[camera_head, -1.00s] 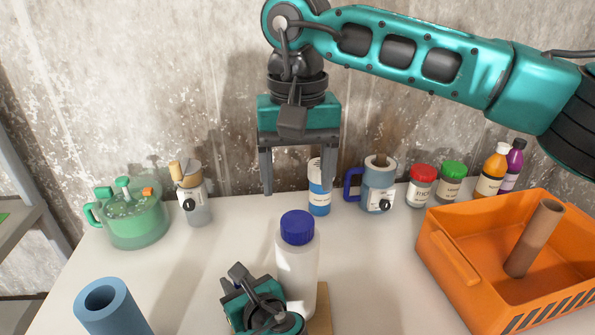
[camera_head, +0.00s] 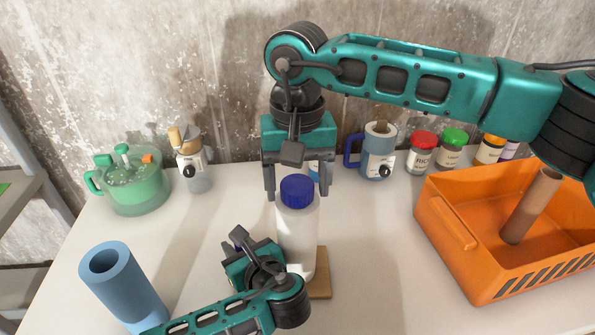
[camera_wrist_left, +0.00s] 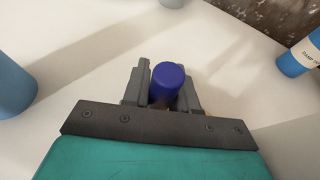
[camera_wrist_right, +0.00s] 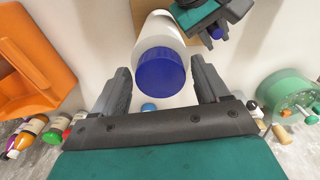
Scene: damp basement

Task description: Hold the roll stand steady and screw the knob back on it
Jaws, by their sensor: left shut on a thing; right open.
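A white cylinder with a wide blue top (camera_head: 297,235), apparently the roll stand with its roll, stands upright on a wooden base (camera_head: 321,277). My left gripper (camera_head: 248,262) is low, close beside the cylinder's left side. In the left wrist view it is shut on a small blue cylinder, apparently the knob (camera_wrist_left: 167,84), which also shows small in the right wrist view (camera_wrist_right: 217,33).
A blue tube (camera_head: 122,282) stands front left, near my left forearm. An orange crate (camera_head: 447,232) with a brown tube (camera_head: 530,208) is at the right.

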